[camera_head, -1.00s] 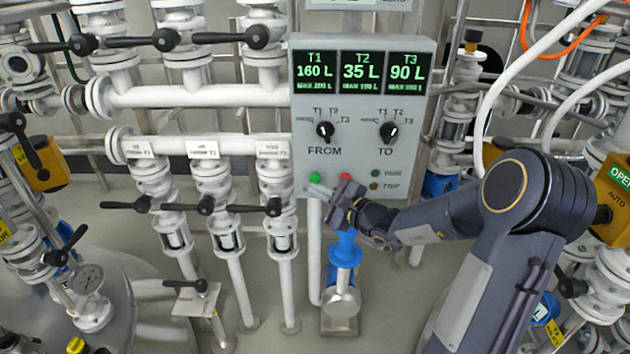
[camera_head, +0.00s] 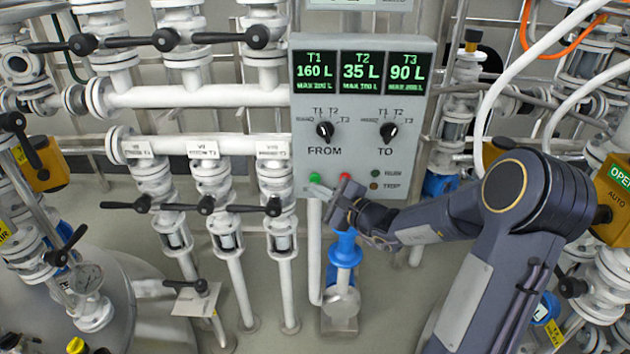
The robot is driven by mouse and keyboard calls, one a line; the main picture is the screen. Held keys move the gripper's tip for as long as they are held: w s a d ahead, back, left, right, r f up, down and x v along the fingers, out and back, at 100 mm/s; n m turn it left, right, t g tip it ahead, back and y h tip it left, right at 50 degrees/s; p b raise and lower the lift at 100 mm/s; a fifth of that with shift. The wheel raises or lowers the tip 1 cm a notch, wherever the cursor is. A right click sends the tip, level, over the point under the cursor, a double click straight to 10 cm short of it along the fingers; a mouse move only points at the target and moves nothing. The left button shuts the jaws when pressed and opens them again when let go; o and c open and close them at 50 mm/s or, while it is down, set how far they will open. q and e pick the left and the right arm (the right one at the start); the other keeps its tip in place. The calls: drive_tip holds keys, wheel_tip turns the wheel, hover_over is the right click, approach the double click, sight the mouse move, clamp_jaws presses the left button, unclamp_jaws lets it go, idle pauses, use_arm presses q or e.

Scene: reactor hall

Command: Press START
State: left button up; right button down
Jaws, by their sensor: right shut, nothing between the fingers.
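The grey control panel (camera_head: 302,135) shows T1 160 L, T2 35 L and T3 90 L on its displays. Below them are the FROM knob (camera_head: 325,130) and the TO knob (camera_head: 389,131). A green button (camera_head: 315,178) sits at the panel's lower left, with a red button (camera_head: 345,177) to its right. My right gripper (camera_head: 318,190) is shut and empty, its tips just below the green button. I cannot tell whether they touch the panel. The gripper hides part of the label under the buttons. My left gripper is not in view.
A blue pump (camera_head: 345,250) stands right below my right gripper. White pipes with black-handled valves (camera_head: 207,205) fill the left side. Hoses and an orange OPEN/AUTO box (camera_head: 613,190) are at the right.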

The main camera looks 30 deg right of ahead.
drive_tip(key=shift+w, duration=0.15)
idle(0.4)
drive_tip(key=shift+w+d, duration=0.2)
drive_tip(key=shift+w, duration=0.05)
drive_tip(key=shift+w+d+b, duration=0.3)
drive_tip(key=shift+w+b, duration=0.1)
idle(0.8)
idle(0.3)
drive_tip(key=shift+s+a+b, duration=0.5)
drive_tip(key=shift+s+b, duration=0.1)
drive_tip(key=shift+s, duration=0.2)
